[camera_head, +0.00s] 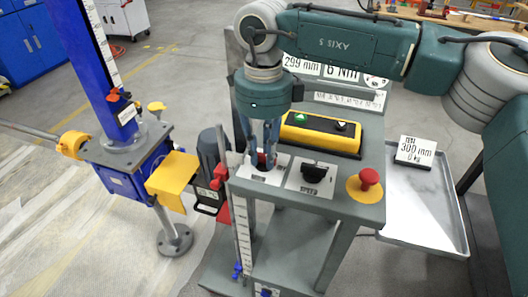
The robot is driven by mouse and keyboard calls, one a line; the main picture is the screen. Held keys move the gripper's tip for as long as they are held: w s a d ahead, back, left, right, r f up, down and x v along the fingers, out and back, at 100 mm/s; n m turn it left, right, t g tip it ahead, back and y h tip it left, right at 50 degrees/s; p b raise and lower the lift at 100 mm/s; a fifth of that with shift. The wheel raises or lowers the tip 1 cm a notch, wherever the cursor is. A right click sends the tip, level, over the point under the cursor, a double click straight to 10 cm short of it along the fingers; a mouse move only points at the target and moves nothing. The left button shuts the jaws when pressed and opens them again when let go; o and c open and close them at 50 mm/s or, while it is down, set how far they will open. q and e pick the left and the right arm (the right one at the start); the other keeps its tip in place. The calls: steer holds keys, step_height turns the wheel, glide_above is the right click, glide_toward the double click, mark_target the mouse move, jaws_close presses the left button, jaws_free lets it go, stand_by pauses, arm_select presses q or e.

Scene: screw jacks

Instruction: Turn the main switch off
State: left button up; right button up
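My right gripper (262,160) points straight down over a white plate (245,172) on the left part of the grey control stand's top. Its fingers hide most of what sits on that plate; a bit of red shows between or behind the fingertips. I cannot tell whether they are shut on it. A black rotary knob (314,172) stands on a second white plate just right of the gripper, apart from it. No label saying main switch is readable. My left gripper is not in view.
A yellow box with a green button (320,134) lies behind the knob. A red mushroom button (369,178) on a yellow disc is at the right. A metal tray (425,220) is beyond it. The blue screw jack (130,165) stands left, with a yellow block (172,180).

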mark_target(263, 156)
steer(key=o, duration=0.3)
step_height(263, 156, up, 12)
steer(key=shift+r, duration=0.1)
stand_by(0.4)
